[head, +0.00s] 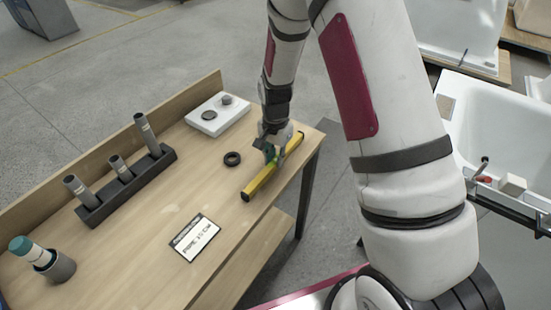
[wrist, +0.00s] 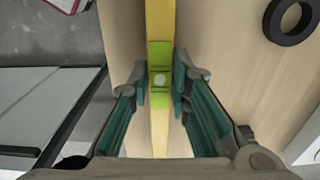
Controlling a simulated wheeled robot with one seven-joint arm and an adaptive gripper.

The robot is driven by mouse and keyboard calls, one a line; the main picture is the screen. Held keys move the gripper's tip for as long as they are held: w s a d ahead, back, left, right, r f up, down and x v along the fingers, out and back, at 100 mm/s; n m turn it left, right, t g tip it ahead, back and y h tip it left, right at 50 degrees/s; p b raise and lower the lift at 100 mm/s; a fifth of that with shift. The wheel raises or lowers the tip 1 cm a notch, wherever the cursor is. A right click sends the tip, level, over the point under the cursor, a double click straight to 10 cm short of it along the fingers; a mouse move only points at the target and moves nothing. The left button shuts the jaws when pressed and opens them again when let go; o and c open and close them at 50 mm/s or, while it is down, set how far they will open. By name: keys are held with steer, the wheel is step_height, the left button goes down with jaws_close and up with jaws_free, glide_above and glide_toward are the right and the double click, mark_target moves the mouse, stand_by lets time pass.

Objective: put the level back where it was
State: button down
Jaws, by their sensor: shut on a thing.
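My gripper (head: 272,150) is over the level's middle. In the wrist view the teal-padded fingers of my gripper (wrist: 160,90) are closed on both sides of it. Whether the level touches the table top is hard to tell.
A black ring (head: 232,158) lies left of the level; a white block with round pieces (head: 217,114) is behind it. A label card (head: 194,238), a dark rack (head: 127,187) with grey cylinders and a teal-capped cylinder in a cup (head: 45,258) stand farther left. A bathtub (head: 500,130) is at right.

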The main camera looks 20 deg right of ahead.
steer(key=shift+f, duration=0.3)
steer(key=shift+f, duration=0.1)
steer(key=c, duration=1.5)
jaws_free()
